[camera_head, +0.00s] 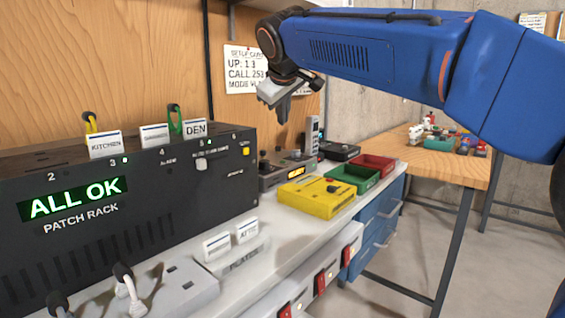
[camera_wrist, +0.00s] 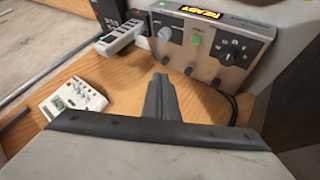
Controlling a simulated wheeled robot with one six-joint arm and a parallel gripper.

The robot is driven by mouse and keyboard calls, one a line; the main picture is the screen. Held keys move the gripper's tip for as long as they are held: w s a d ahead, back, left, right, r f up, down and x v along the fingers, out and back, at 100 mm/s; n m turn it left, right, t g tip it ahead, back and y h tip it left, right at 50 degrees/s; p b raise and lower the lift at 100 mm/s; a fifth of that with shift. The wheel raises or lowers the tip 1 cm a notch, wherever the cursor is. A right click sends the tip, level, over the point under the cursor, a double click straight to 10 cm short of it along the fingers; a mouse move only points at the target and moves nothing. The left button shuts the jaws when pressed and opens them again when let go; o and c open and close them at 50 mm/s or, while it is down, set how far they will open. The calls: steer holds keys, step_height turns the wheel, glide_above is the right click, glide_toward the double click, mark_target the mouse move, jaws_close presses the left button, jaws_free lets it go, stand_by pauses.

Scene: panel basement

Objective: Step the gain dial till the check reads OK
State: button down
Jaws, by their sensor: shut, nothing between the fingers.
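In the wrist view a grey control unit (camera_wrist: 205,75) has a lit amber display (camera_wrist: 203,12) that seems to read READY. A large black dial (camera_wrist: 231,50) with a light mark sits at its right, and several small knobs run along its lower face. I cannot read which one is the gain dial. The same unit seems to show in the head view (camera_head: 275,183), with an amber display. My gripper (camera_head: 283,118) is shut and empty, raised above that unit. Its fingertips (camera_wrist: 161,80) point toward the unit's lower face, apart from the knobs.
A black patch rack (camera_head: 150,250) at left shows a green ALL OK display (camera_head: 73,199). A setup card (camera_head: 245,70) hangs behind my gripper, partly covered. A yellow box (camera_head: 316,198), green tray (camera_head: 354,178) and red tray (camera_head: 374,165) stand on the bench. A white handheld device (camera_wrist: 73,103) lies nearby.

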steer(key=shift+f, duration=4.4)
steer(key=shift+f, duration=0.4)
steer(key=shift+f, duration=0.4)
steer(key=shift+r, duration=0.8)
steer(key=shift+r, duration=2.55)
